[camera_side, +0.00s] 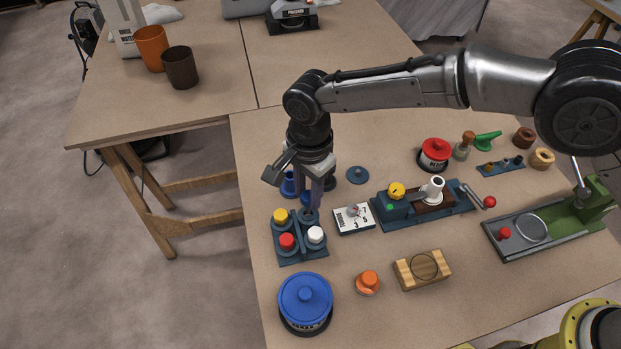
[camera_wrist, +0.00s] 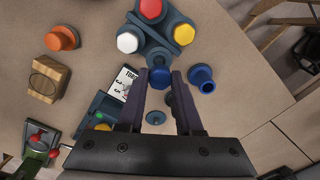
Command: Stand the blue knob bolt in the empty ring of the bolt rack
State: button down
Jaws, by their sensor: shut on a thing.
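My gripper (camera_wrist: 156,82) is shut on the blue knob bolt (camera_wrist: 160,77), whose knob shows between the fingertips in the wrist view. In the side view my gripper (camera_side: 314,194) points down at the back right of the bolt rack, and its fingers mostly hide the bolt. The dark blue bolt rack (camera_side: 297,240) holds a yellow bolt (camera_side: 280,215), a red bolt (camera_side: 287,241) and a white bolt (camera_side: 315,234). Its empty ring (camera_side: 309,214) is at the back right corner, just under the fingertips. I cannot tell whether the bolt touches the ring.
A blue flanged piece (camera_wrist: 201,78) stands beside my gripper. A white card (camera_side: 354,218) and a blue fixture (camera_side: 397,208) lie right of the rack. A blue-lidded pot (camera_side: 305,295) stands in front, with an orange knob (camera_side: 368,281) and a wooden block (camera_side: 422,269) nearby.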

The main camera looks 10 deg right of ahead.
aim_at(308, 206)
jog(key=shift+f, duration=1.6)
jog(key=shift+f, duration=0.55)
dwell(0.3)
jog(key=c, duration=0.8)
grip_release()
jog(key=shift+c, duration=0.2)
jog(key=shift+s+d+r, duration=0.1)
jog(key=shift+r, duration=5.4)
